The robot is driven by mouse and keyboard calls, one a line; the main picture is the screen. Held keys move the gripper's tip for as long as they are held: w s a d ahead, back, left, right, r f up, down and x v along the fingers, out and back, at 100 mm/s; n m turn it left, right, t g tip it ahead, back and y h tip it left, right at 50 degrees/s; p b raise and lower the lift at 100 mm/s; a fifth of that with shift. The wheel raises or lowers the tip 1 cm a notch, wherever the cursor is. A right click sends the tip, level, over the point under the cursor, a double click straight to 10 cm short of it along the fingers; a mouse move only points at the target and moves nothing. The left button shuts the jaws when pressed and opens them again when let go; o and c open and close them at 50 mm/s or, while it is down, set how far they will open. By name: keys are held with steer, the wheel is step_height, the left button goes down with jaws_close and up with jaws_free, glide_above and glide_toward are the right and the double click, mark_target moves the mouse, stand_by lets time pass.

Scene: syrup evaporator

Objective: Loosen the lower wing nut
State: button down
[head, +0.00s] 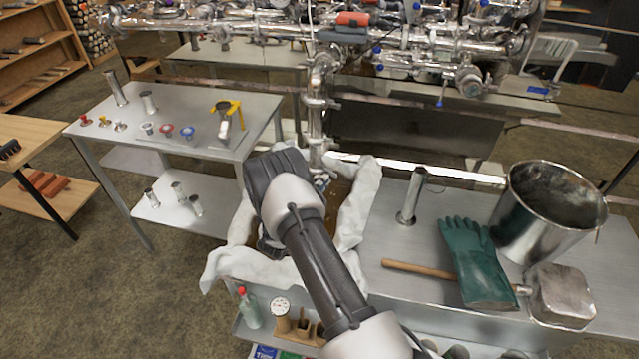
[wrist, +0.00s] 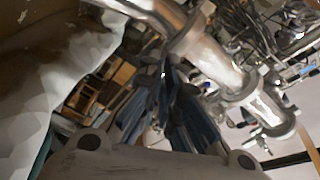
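In the wrist view a shiny steel pipe (wrist: 215,58) with clamped joints runs from the top middle down to the right. A small wing-nut-like fitting (wrist: 262,140) sits on the lower clamp at its right end; it is blurred. The upright pipe (head: 316,110) also shows in the head view, its lower end beside my wrist. My gripper (wrist: 167,82) points upward in the wrist view, left of the pipe and apart from the fitting. Its dark fingers come together at the tips with nothing visible between them. In the head view my wrist mostly hides the gripper.
White cloth (head: 360,200) drapes around the basin by my arm. A side table (head: 185,105) with small parts stands left.

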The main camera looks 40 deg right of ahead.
steer(key=shift+n, duration=5.1)
steer(key=c, duration=2.3)
jaws_free()
steer(key=shift+o, duration=1.1)
steer(key=v, duration=1.2)
steer(key=shift+f, duration=0.1)
